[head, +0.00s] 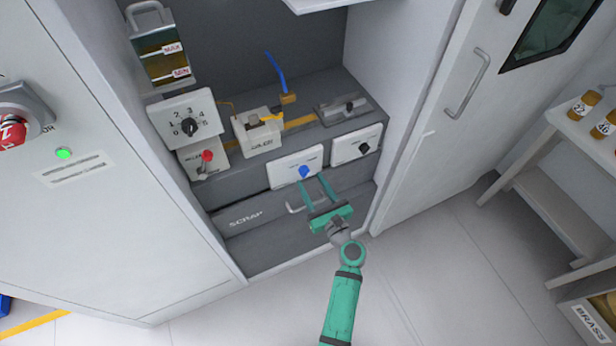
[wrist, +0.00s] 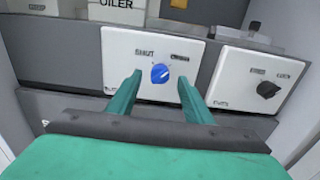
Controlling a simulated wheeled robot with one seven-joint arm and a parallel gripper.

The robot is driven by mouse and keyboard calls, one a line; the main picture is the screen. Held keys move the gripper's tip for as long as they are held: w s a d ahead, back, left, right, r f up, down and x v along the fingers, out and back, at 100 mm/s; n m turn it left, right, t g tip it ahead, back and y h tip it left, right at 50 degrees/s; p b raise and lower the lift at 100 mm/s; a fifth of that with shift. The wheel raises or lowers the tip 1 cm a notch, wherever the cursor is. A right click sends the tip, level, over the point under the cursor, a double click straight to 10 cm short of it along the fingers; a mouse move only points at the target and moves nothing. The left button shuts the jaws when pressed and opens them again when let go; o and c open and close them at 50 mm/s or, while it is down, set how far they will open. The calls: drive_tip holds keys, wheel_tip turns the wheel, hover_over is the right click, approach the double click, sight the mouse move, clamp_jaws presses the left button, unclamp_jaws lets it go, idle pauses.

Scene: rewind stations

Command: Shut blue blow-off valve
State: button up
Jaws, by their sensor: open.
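The blue valve knob (head: 304,172) sits on a white plate (head: 287,167) on the front of the grey cabinet ledge. In the wrist view the blue knob (wrist: 160,73) shows a pale pointer line slanting up toward the right, and the plate (wrist: 119,46) carries a label reading SHUT at upper left and another, too blurred to read surely, at upper right. My green gripper (head: 318,190) is open, its two fingers pointing at the plate. In the wrist view my gripper (wrist: 155,95) has one finger on each side of the knob, with gaps; contact is not visible.
A similar plate with a black knob (head: 364,148) is just right. Below is a drawer marked SCRAP (head: 246,218) with a grey handle (head: 297,207). The floor in front is clear.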

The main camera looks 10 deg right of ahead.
sight(307, 175)
drive_tip(key=shift+x, duration=1.65)
drive_tip(key=c, duration=1.1)
drive_tip(key=shift+o, duration=0.2)
